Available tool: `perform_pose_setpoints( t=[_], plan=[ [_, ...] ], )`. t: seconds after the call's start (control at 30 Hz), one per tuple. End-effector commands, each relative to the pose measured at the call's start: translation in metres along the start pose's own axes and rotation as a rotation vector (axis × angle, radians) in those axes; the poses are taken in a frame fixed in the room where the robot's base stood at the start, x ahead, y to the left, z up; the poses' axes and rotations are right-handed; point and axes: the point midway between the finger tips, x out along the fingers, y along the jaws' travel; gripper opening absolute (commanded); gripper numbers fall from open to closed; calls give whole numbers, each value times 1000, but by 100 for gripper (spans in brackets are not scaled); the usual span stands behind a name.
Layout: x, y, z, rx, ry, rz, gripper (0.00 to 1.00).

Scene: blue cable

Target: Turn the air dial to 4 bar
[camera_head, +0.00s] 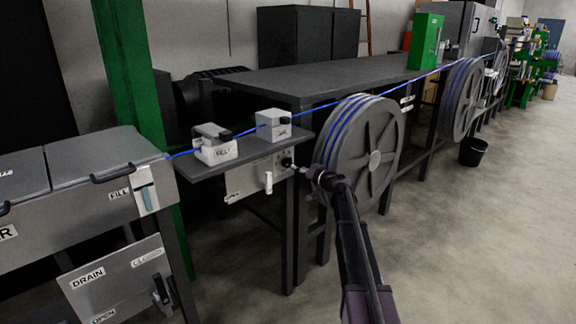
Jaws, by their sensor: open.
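A light grey panel (243,181) hangs under the small shelf at the middle of the view. A small dark round knob (287,162), apparently the air dial, sits at the panel's upper right. Its scale and setting are too small to read. A white lever (268,182) hangs just left of and below the knob. My gripper (297,168) reaches in from the lower right, with its tips close to the knob's right side. It is open. I cannot tell whether the tips touch the knob.
A large grey reel (384,140) stands right behind my gripper. A blue cable (310,109) runs above, through white blocks on the shelf (245,151). A tank with a lid (95,160) is at left.

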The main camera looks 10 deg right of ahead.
Motion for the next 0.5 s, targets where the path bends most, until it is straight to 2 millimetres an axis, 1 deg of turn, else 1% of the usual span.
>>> perform_pose_setpoints(
  t=[0.03,0.2,0.33,0.5],
  plan=[
    [10,1,-1,0,0,-1,90],
    [34,1,0,0,0,-1,90],
    [47,1,0,0,0,-1,90],
    [56,0,0,0,0,0,90]
  ],
)
